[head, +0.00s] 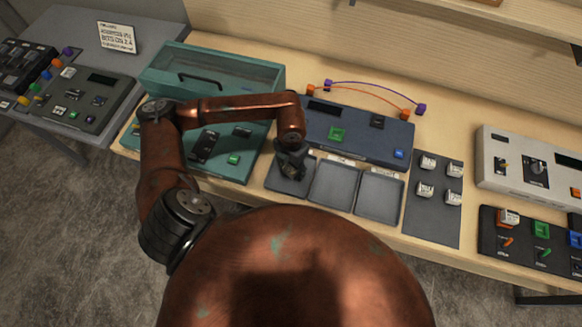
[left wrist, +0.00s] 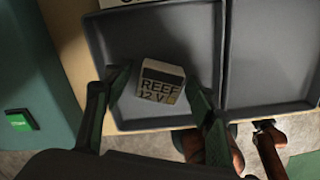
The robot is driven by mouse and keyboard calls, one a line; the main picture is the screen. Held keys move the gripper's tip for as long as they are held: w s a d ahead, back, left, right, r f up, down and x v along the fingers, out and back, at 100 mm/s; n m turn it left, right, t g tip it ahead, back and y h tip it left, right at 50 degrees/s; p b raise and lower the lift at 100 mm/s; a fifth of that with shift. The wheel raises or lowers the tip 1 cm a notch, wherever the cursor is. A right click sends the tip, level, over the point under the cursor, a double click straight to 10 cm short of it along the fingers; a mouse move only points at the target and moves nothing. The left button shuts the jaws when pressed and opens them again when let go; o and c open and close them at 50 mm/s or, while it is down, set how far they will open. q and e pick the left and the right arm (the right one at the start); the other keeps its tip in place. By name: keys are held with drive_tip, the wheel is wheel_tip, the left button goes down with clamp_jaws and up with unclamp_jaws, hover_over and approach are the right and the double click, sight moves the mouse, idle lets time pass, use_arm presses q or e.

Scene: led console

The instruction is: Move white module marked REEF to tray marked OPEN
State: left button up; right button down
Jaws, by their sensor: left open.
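The white module marked REEF 12 V (left wrist: 160,82) sits in the leftmost of the three grey trays (head: 272,184), near its middle. In the left wrist view this tray (left wrist: 100,40) fills the centre, and its label at the top is cut off. My left gripper (head: 291,172) is over that tray with its fingers open, one on each side of the module; no firm contact shows. In the head view the gripper hides the module. The middle tray (head: 334,185) and right tray (head: 380,196) look empty. Their labels are too small to read. My right gripper is out of view.
A dark panel (head: 435,215) with several white modules lies right of the trays. A blue console (head: 350,135) with cables stands behind them. A teal console with a clear lid (head: 215,75) stands left; its green button (left wrist: 20,120) shows in the wrist view.

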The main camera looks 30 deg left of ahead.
sight(291, 168)
use_arm(q)
wheel_tip(291, 168, up, 12)
drive_tip(key=shift+r+b, duration=0.15)
drive_tip(key=shift+b, duration=0.15)
idle(1.6)
